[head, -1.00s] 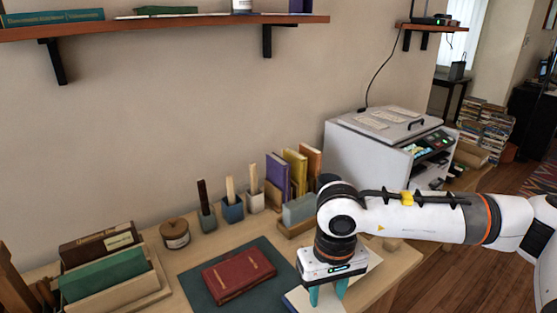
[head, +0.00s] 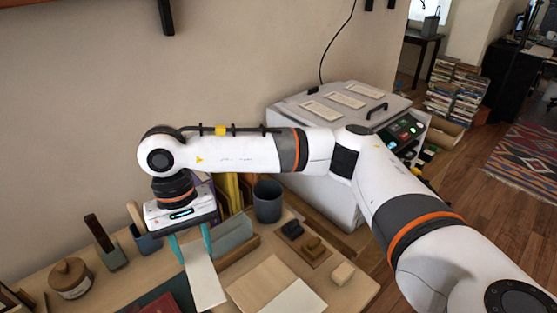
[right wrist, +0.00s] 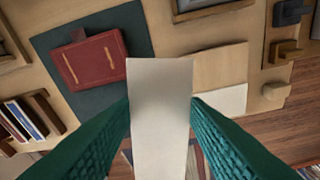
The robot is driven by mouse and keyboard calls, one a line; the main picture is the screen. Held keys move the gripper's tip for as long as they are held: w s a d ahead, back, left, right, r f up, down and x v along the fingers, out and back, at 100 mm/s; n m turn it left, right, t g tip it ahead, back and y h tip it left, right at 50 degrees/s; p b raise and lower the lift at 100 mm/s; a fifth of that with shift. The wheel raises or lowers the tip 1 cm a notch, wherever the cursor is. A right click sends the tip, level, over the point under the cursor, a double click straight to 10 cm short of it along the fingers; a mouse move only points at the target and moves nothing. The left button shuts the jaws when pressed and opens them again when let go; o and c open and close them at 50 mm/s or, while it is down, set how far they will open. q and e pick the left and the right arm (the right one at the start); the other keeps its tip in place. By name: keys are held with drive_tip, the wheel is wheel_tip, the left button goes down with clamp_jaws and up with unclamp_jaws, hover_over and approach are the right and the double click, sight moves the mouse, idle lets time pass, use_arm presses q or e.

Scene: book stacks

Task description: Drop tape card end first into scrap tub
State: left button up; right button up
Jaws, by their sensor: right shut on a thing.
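My right gripper (head: 191,243) has teal fingers and is shut on a long cream card (head: 204,278). The card hangs below the fingers, above the worktable. In the right wrist view the card (right wrist: 160,110) stretches out between both fingers. A dark grey round tub (head: 268,200), which looks like the scrap tub, stands open-topped at the back of the table, right of the gripper and apart from the card. Its inside is only partly visible. My left gripper is not in view.
Pale boards (head: 262,284) and small dark and wooden blocks (head: 303,242) lie to the right. A large white machine (head: 318,150) stands behind. A red book (right wrist: 95,60) lies on a dark mat.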

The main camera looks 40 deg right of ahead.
drive_tip(key=w+a+r+m+g+y+p, duration=0.2)
drive_tip(key=w+a+r+m+y+p, duration=0.15)
drive_tip(key=w+a+r+m, duration=0.45)
drive_tip(key=w+d+r+m+t+y+p, duration=0.3)
drive_tip(key=w+d+r+m+t+y, duration=0.3)
drive_tip(key=m, duration=0.5)
drive_tip(key=w+d+f+m+t+h+p, duration=0.1)
drive_tip(key=w+d+f+m+t, duration=0.15)
drive_tip(key=d+m+t, duration=0.35)
drive_tip(key=w+d+f+m+t+p, duration=0.1)
drive_tip(key=w+d+f+m+t, duration=0.1)
drive_tip(key=d+f+t, duration=0.35)
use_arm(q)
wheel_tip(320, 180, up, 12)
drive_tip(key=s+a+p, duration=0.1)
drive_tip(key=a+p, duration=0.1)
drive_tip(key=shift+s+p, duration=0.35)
use_arm(e)
drive_tip(key=s+d+f+m+t+h, duration=0.2)
drive_tip(key=d+f+m+h, duration=0.1)
drive_tip(key=d, duration=0.6)
drive_tip(key=s+d+f+m+t+h, duration=0.2)
drive_tip(key=s+d+f+m+h, duration=0.1)
drive_tip(key=d+f, duration=0.4)
drive_tip(key=shift+s+d+f+h, duration=0.2)
drive_tip(key=shift+s+d+h, duration=0.05)
drive_tip(key=shift+d+h, duration=0.65)
